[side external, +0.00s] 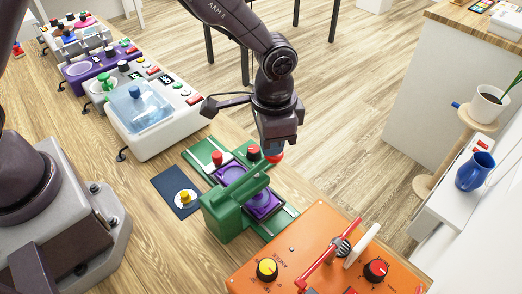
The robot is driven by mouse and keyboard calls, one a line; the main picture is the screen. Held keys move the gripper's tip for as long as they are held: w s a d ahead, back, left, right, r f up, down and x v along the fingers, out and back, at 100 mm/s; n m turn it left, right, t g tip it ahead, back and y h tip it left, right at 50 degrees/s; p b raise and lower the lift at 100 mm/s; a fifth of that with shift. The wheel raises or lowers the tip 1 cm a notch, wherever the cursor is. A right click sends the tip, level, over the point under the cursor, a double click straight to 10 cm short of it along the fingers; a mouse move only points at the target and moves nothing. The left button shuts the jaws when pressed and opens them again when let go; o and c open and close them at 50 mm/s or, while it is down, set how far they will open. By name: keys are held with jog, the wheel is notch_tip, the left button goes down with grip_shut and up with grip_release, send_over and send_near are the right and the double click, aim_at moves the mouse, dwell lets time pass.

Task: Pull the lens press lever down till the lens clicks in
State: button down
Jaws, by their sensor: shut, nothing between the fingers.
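The green press (226,214) stands on the wooden bench, with a purple block (262,204) under its green arm. A red ball (275,157), which looks like the lever's knob, shows just below my gripper (277,148). My gripper points down over the far side of the press, and its fingers are small and partly hidden. It is shut with nothing held. I cannot tell whether it touches the red ball. The lens itself is not clearly visible.
An orange panel (262,290) with dials and a red lever (328,254) stands close in front. A dark mat (165,183) with a yellow knob (186,197) lies left of the press. A white machine with a clear blue cover (140,107) stands behind.

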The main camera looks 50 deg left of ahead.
jog(key=shift+f, duration=0.7)
jog(key=shift+r, duration=0.15)
dwell(0.3)
notch_tip(320, 180, up, 9)
dwell(1.3)
jog(key=shift+s+a+f, duration=0.1)
jog(key=shift+s+f, duration=0.1)
jog(key=shift+f, duration=0.05)
jog(key=s+a+r+n+t, duration=0.5)
jog(key=s+a+r, duration=0.9)
jog(key=s+a, duration=0.3)
jog(key=shift+s+a+r+n+t, duration=0.15)
jog(key=shift+a+r+n+t, duration=0.15)
jog(key=shift+n, duration=0.2)
